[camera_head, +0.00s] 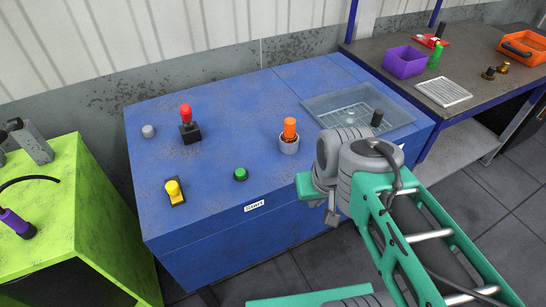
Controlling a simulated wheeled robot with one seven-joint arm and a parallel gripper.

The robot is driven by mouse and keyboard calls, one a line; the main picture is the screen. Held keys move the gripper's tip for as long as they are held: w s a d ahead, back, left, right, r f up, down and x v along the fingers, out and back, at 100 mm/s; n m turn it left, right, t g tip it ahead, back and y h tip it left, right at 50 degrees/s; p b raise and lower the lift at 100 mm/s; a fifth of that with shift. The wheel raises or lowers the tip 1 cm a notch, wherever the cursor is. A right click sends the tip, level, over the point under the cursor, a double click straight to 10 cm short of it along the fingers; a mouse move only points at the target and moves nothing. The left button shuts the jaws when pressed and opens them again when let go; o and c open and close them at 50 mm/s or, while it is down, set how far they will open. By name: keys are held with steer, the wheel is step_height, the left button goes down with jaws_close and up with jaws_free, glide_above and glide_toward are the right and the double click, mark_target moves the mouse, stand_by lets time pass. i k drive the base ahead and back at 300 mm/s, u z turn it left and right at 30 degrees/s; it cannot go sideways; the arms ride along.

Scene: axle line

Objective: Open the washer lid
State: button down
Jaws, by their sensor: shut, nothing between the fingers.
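The washer is a blue cabinet (225,120) in the middle of the head view. At its right end a clear, see-through lid (328,103) lies flat over a recessed basin with a pale grid. A dark upright knob (376,118) stands at the lid's right part. My green and grey arm comes in from the lower right and hides the lid's near edge. My gripper (331,213) is small and partly hidden, in front of the cabinet's front edge. It looks shut and empty, nearer to the camera than the lid and apart from it.
The cabinet top carries a red-topped lever (187,122), a yellow switch (174,191), a green button (240,174), a grey knob (148,131) and an orange-capped part in a grey cup (289,143). A lime-green bench (95,200) stands left, a dark workbench (400,65) right.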

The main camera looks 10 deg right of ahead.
mark_target(377, 118)
steer(key=u, duration=2.45)
steer(key=k, duration=0.65)
steer(key=z, duration=1.4)
